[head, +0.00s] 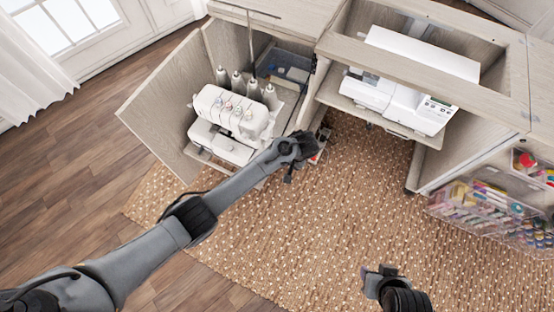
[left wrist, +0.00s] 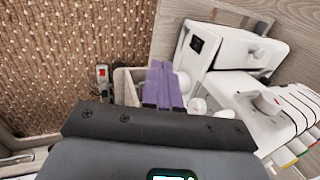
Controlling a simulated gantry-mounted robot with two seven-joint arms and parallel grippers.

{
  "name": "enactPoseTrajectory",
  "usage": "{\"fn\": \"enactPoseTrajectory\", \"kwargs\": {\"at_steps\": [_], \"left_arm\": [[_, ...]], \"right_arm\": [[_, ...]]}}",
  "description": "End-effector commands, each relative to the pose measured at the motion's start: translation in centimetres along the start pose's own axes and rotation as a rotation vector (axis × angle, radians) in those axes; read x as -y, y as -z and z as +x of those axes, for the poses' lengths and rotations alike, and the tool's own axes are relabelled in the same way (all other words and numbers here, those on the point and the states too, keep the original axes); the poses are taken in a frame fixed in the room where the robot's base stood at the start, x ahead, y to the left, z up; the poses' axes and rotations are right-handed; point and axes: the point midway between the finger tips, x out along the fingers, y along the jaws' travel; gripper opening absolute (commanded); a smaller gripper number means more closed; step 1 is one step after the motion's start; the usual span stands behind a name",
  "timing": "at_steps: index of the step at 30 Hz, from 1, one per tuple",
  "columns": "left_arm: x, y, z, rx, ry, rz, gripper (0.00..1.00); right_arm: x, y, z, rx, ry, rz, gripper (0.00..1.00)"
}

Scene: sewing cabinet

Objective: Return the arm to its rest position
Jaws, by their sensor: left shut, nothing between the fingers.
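My left arm reaches from the lower left of the head view to the open left side of the cabinet. My left gripper (head: 298,150) is beside the serger, at the opening's front. In the left wrist view its purple fingers (left wrist: 162,84) are together with nothing between them. The white serger (head: 232,112) stands on a shelf inside the open door; it also shows in the left wrist view (left wrist: 278,110). My right gripper (head: 378,280) is low over the rug at the bottom of the head view; its fingers are too small to read.
The open cabinet door (head: 160,115) stands left of the serger. A white sewing machine (head: 400,98) sits in the right bay. Clear drawers of thread (head: 488,210) stand at right. A small red-and-white item (left wrist: 102,74) lies near the fingers. The rug (head: 330,225) is mostly clear.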

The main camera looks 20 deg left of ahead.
Motion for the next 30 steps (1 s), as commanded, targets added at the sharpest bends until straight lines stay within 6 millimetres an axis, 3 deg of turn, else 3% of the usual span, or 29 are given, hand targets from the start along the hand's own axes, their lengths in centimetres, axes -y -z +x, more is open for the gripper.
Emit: {"fn": "enactPoseTrajectory", "kwargs": {"at_steps": [6, 22, 26, 29, 30], "left_arm": [[-0.2, 0.0, -1.0, 0.000, 0.000, 0.001, 0.00], [-0.4, -0.6, -0.7, 0.011, -0.001, 0.005, 0.00], [-1.2, -3.5, 0.9, 0.061, -0.006, 0.023, 0.00], [-2.1, -7.7, 3.1, 0.135, -0.014, 0.041, 0.00], [-2.5, -9.9, 3.9, 0.171, -0.023, 0.048, 0.00]], "right_arm": [[0.0, 0.1, -0.5, 0.001, 0.000, 0.002, 0.43], [0.0, 0.2, -0.6, 0.002, 0.002, 0.004, 0.43], [0.0, 0.5, -1.5, 0.002, 0.002, 0.004, 0.43], [-0.1, 0.8, -2.6, 0.003, 0.001, 0.004, 0.43], [-0.1, 1.0, -3.3, 0.003, 0.001, 0.004, 0.43]]}}
